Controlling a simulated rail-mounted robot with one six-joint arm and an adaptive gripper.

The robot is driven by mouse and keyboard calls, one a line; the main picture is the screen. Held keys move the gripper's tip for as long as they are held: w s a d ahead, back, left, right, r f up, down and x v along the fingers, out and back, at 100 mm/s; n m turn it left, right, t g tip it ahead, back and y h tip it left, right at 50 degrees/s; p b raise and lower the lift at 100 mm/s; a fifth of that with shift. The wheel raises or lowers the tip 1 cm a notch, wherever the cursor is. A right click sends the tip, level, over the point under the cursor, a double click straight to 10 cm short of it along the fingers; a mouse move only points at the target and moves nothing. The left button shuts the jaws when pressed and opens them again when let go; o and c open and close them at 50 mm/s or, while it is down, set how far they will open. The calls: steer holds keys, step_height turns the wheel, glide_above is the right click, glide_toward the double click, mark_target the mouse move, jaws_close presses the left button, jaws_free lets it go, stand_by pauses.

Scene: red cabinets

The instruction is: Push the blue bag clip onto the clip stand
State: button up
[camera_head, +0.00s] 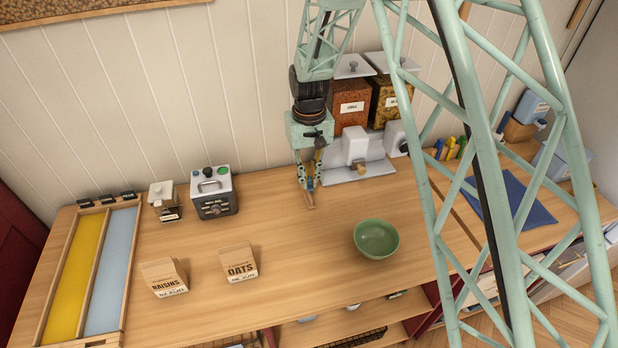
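My gripper (309,186) points down over the worktop, left of the middle dispenser. Its fingers are small and close together, and a narrow tan piece shows at their tips; I cannot tell whether it is held. A row of small upright coloured pieces (450,147), with blue, yellow and green among them, stands at the back right, partly behind my green lattice frame. They may be clips on a stand, but they are too small to tell. I cannot pick out the blue bag clip for certain.
A green bowl (377,239) sits front right of my gripper. The oats bag (239,262) and raisins bag (165,278) stand front left. A grey machine (213,193) and a yellow and blue tray (104,204) are left. Dispensers (352,101) stand behind. A blue mat (511,197) lies right.

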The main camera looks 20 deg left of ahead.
mark_target(309, 186)
steer(key=shift+f+b, duration=0.3)
steer(key=shift+f, duration=0.35)
steer(key=shift+f+b, duration=1)
steer(key=shift+f, duration=0.2)
stand_by(3.5)
steer(key=o, duration=0.7)
steer(key=shift+r, duration=0.1)
steer(key=shift+r+p, duration=1.35)
steer(key=shift+r, duration=2.05)
